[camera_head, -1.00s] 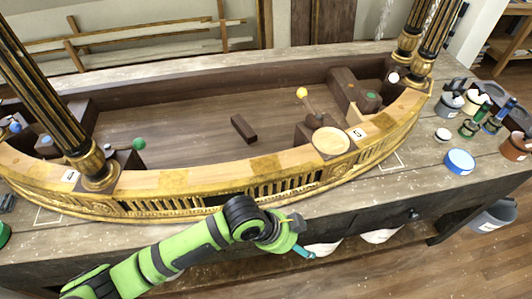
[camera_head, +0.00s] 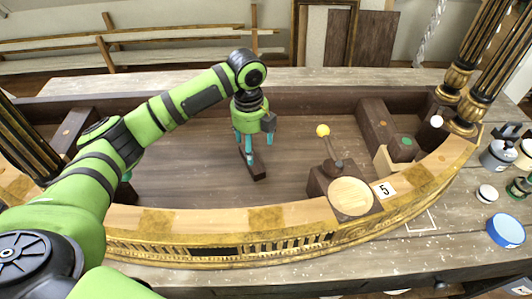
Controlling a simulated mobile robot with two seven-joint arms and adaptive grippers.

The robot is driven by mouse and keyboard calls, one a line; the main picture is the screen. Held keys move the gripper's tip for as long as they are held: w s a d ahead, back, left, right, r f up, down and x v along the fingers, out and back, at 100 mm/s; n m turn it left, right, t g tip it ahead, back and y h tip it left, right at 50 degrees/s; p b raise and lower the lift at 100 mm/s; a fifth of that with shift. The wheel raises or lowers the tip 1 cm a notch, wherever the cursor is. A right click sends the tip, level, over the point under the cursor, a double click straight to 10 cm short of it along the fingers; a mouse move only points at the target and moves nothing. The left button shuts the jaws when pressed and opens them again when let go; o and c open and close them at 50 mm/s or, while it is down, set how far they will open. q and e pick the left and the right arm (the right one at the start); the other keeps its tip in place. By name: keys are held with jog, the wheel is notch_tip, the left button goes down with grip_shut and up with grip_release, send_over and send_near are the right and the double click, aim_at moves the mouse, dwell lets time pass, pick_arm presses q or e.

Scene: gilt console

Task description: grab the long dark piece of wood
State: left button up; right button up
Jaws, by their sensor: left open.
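The long dark piece of wood (camera_head: 258,171) lies on the brown floor inside the gilt console (camera_head: 295,215), near its middle. My left gripper (camera_head: 258,152) points down right over the piece, with its teal fingers open. The fingers hide the far part of the piece. One finger shows at the piece's left side and the other near its far right. I cannot tell whether they touch it. My right gripper is not in view.
A dark block with a yellow-knobbed lever (camera_head: 323,131) and a round pale wooden disc (camera_head: 350,196) stand to the right. Dark blocks (camera_head: 377,123) line the console's right end. Striped columns (camera_head: 478,75) rise at the far right. The floor behind the piece is clear.

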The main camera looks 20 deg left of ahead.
aim_at(257, 172)
pick_arm(q)
jog(key=f+p, duration=0.1)
jog(key=f, duration=0.1)
jog(key=f+p, duration=0.1)
jog(key=f, duration=0.1)
jog(key=a+f+p, duration=0.1)
jog(key=f, duration=0.1)
jog(key=shift+s+f, duration=0.15)
jog(key=shift+f, duration=0.45)
jog(key=shift+w, duration=0.2)
jog(key=shift+s, duration=0.1)
jog(key=c, duration=1.2)
jog(key=shift+c, duration=0.4)
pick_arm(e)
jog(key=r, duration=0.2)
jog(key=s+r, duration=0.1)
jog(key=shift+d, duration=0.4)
